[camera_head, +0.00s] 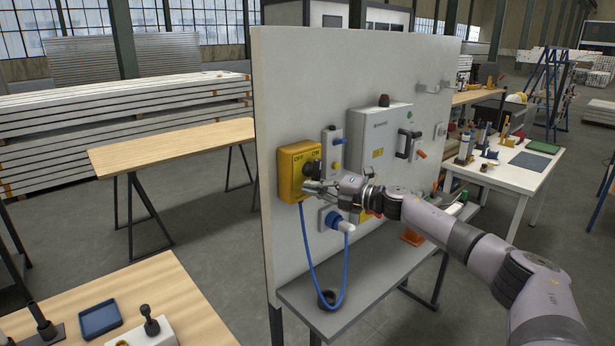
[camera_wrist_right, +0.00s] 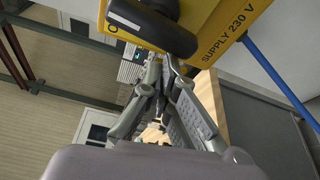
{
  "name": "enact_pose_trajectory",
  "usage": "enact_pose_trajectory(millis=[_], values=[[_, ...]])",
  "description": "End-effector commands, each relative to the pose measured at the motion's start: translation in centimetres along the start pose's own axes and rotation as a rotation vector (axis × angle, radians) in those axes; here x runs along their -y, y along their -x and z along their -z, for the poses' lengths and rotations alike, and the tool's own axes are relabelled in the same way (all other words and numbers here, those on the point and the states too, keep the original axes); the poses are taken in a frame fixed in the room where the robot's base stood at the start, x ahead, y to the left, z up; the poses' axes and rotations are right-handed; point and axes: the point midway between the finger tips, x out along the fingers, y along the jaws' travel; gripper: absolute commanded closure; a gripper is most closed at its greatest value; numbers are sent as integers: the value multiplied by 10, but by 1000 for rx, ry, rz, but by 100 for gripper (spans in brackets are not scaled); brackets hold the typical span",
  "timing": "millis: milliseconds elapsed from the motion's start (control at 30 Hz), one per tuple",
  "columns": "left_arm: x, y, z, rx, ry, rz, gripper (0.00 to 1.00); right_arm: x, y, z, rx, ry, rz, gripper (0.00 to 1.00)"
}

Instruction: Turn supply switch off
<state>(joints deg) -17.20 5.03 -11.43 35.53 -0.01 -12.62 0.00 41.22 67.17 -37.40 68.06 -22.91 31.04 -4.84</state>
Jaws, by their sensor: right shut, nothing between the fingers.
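The yellow supply switch box (camera_head: 290,178) is fixed to the left part of the upright grey panel, with OFF and ON printed on its face. Its black rotary knob (camera_head: 310,168) is partly hidden by my right gripper, and I cannot tell its exact setting. In the right wrist view the yellow box (camera_wrist_right: 222,32) reads SUPPLY 230 V, and the black knob handle (camera_wrist_right: 150,25) is close in front of the fingertips. My right gripper (camera_head: 312,187) is shut and empty just below the knob. Its fingers (camera_wrist_right: 168,62) also show there; contact is unclear. My left gripper is out of view.
A blue cable (camera_head: 308,250) hangs below the box and loops to a blue socket with a white plug (camera_head: 340,224). A grey cabinet (camera_head: 385,130) with a black handle is to the right on the panel (camera_head: 290,75). A grey shelf (camera_head: 370,280) juts out below.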

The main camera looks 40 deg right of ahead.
Motion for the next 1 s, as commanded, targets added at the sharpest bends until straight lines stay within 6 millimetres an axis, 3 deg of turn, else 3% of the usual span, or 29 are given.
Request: enact_pose_trajectory(millis=[367,767,1000], values=[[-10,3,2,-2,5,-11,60,0,3,-8,13,105,33,100],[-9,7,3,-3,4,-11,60,6,5,-15,14,385,129,100],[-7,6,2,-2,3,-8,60,10,6,-18,14,386,130,100]])
